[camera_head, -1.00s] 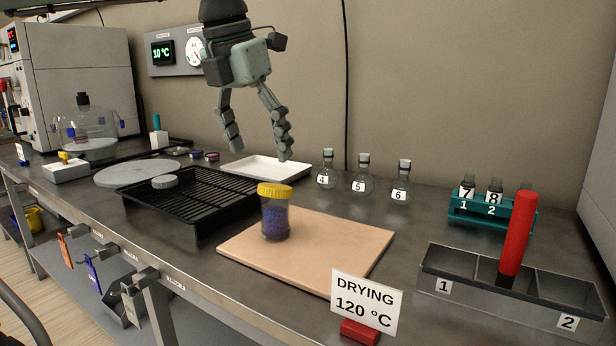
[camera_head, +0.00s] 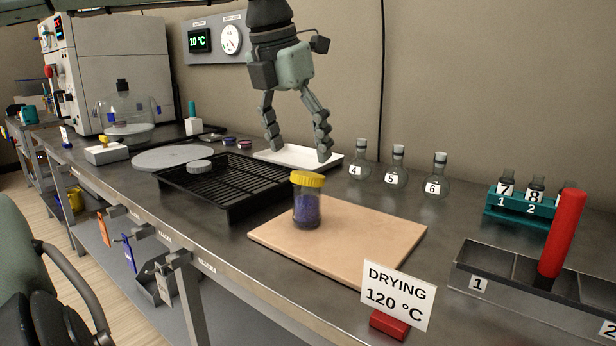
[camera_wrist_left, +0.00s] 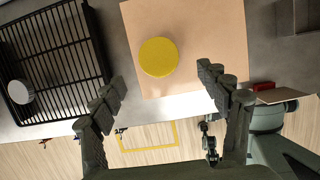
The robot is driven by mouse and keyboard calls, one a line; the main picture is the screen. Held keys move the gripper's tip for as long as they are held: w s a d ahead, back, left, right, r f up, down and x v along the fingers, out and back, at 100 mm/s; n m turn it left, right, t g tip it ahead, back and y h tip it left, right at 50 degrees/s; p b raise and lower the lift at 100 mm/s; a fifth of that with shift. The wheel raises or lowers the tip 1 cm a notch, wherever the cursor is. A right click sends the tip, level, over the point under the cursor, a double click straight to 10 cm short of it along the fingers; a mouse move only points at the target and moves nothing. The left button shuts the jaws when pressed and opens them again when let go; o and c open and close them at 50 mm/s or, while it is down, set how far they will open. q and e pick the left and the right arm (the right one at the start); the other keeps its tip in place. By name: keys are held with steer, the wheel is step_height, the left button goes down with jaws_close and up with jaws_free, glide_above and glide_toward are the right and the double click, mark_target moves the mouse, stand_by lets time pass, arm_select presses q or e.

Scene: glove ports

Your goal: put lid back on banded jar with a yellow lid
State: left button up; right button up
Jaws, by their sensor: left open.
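The jar (camera_head: 307,211) stands upright on the tan board, clear with blue-violet contents. A yellow lid (camera_head: 308,179) sits on its mouth and looks slightly tilted; I cannot tell whether it is seated. In the left wrist view the yellow lid (camera_wrist_left: 158,57) shows from above as a disc and hides the jar. My left gripper (camera_head: 300,150) is open and empty, fingers pointing down, and appears above the jar, apart from it. In the left wrist view its fingertips (camera_wrist_left: 165,86) are spread, with the lid beyond the gap between them. My right gripper is not in view.
The tan board (camera_head: 385,235) is otherwise bare. A black rack (camera_head: 235,190) with a grey round cap (camera_head: 200,166) is to the left, a white tray (camera_head: 275,157) behind. Flasks (camera_head: 397,172) stand back right. A drying sign (camera_head: 395,297) and divided bin (camera_head: 500,300) are at front right.

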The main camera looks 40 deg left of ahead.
mark_target(308, 174)
arm_select(q)
steer(key=x, duration=0.4)
steer(key=shift+w+f, duration=0.1)
steer(key=shift+w, duration=0.2)
steer(key=shift+w+a+f, duration=0.1)
steer(key=shift+w+f, duration=0.05)
steer(key=shift+f, duration=0.3)
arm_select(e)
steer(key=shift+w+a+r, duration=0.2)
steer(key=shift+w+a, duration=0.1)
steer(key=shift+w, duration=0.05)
arm_select(q)
steer(key=c, duration=0.9)
steer(key=shift+r, duration=0.15)
